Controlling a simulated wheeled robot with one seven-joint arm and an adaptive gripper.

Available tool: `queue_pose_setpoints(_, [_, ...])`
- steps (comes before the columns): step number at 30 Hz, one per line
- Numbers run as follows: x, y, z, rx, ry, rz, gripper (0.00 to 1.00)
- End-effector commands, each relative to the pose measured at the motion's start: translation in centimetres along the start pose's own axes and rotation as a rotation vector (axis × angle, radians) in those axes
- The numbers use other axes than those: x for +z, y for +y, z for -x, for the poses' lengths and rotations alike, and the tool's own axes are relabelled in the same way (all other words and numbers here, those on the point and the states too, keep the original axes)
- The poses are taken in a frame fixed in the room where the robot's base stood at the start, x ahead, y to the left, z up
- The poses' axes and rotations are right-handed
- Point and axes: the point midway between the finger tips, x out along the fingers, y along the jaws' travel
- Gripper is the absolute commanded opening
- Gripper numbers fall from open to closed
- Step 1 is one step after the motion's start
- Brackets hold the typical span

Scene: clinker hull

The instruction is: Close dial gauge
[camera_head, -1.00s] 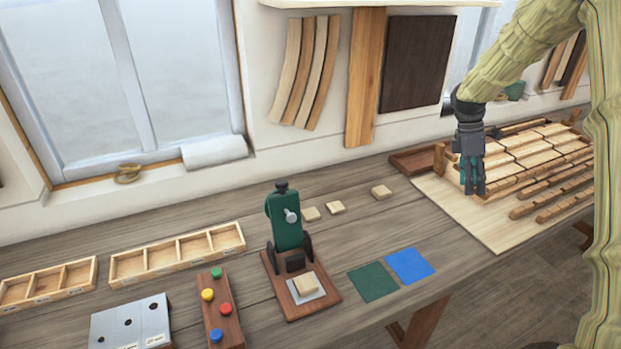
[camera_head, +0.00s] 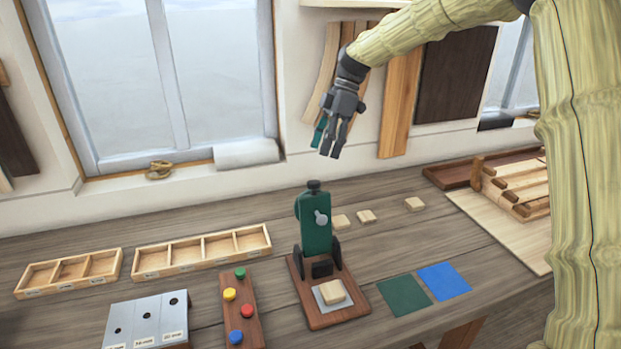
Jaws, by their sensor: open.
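The dial gauge (camera_head: 315,222) is a green upright body with a black knob on top and a grey lever on its front. It stands on a brown wooden base (camera_head: 337,316) on the workbench. A small pale wooden block (camera_head: 332,291) lies on the grey plate at the front of the base, below the raised green body. My gripper (camera_head: 329,150) is open and empty, pointing down. In the picture it is above the gauge, apart from it and in front of the wall.
Several pale blocks (camera_head: 365,216) lie right of the gauge. Green (camera_head: 404,295) and blue (camera_head: 444,281) squares lie at the right front. Divided wooden trays (camera_head: 203,250), a board with coloured knobs (camera_head: 240,310) and a grey holed block (camera_head: 146,318) stand left. A window is behind.

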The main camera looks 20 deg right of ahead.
Motion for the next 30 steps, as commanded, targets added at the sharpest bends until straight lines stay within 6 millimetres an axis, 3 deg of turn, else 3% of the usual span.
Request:
queue_pose_setpoints(16, [0.0, -0.1, -8.0, -0.002, -0.003, -0.002, 0.54])
queue_pose_setpoints(30, [0.1, 0.0, -9.3, 0.001, -0.002, -0.001, 0.54])
